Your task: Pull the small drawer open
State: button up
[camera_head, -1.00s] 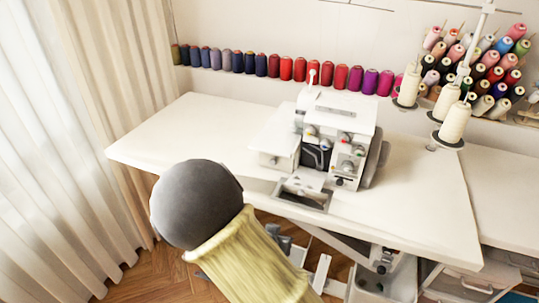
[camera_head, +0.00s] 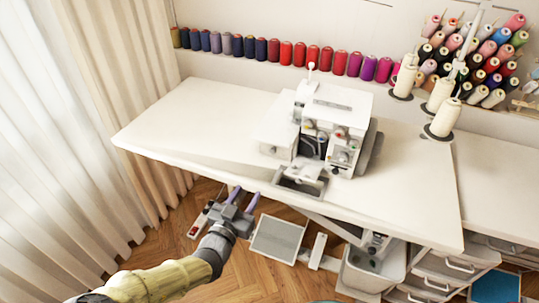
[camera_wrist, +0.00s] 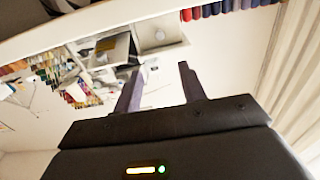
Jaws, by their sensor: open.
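Several white drawer fronts with handles sit under the right part of the table; an upper one (camera_head: 450,272) and a lower one (camera_head: 432,287) show in the head view. They look shut, and the lowest are cut by the bottom edge. I cannot tell which is the small drawer. My gripper (camera_head: 243,198) is open and empty, below the table's front edge and well left of the drawers. In the wrist view its two fingers (camera_wrist: 160,78) are apart with nothing between them. No drawer shows clearly there.
The white table (camera_head: 200,125) carries a sewing machine (camera_head: 335,125) and thread cones (camera_head: 440,118). A white bin (camera_head: 372,268) hangs under the table left of the drawers. A foot pedal (camera_head: 277,238) lies on the wooden floor. Curtains (camera_head: 60,150) line the left side.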

aim_at(272, 152)
jog(key=x, duration=1.7)
jog(key=shift+w+d, duration=0.1)
jog(key=shift+w, duration=0.1)
jog(key=shift+c, duration=0.2)
jog(key=shift+s, duration=0.1)
grip_shut()
